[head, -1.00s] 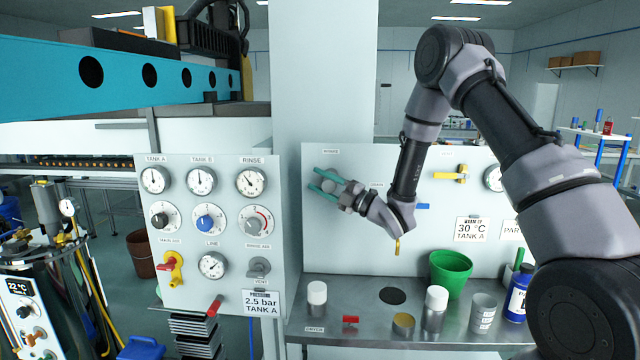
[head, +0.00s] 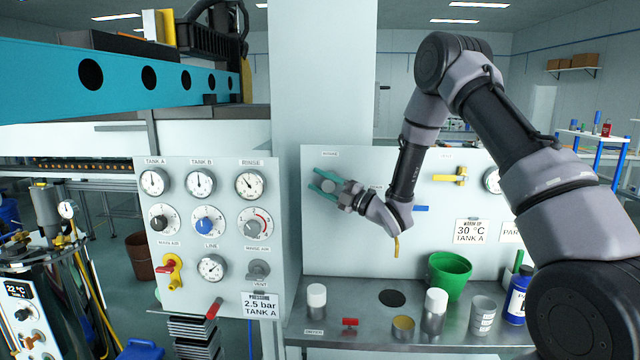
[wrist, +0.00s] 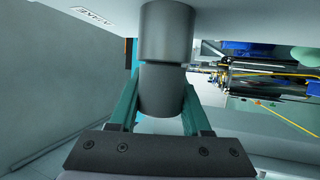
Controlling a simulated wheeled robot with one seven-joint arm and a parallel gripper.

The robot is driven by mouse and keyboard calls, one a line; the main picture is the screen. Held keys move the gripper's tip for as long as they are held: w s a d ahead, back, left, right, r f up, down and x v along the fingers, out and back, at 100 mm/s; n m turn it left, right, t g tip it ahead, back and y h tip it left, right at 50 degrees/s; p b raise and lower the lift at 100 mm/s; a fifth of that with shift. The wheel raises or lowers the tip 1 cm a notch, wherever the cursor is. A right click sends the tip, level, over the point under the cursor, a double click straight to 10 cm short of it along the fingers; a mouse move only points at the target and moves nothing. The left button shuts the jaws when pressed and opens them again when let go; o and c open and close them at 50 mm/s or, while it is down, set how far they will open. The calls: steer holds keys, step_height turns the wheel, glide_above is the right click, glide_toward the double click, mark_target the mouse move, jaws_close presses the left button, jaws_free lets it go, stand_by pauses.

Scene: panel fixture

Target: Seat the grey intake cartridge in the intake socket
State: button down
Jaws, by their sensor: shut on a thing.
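My gripper (head: 318,181) is at the left part of the right-hand panel, below a small label. Its teal fingers are shut on the grey intake cartridge (wrist: 161,92), which shows as a grey round shape (head: 328,187) in the head view. In the wrist view a grey cylinder (wrist: 166,32), apparently the intake socket, stands out from the panel beside the label. The cartridge's far end meets this cylinder at a visible seam, and the cartridge looks slightly tilted against it. I cannot tell whether any of it is inside; the socket's opening is hidden.
A steel shelf (head: 365,322) below holds white-capped bottles, a green bucket (head: 449,274) and a blue bottle (head: 517,297). A yellow valve handle (head: 450,177) is right of my arm on the panel. The gauge panel (head: 180,285) stands close on the left.

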steer(key=shift+c, duration=1.4)
jaws_free()
steer(key=shift+w, duration=0.1)
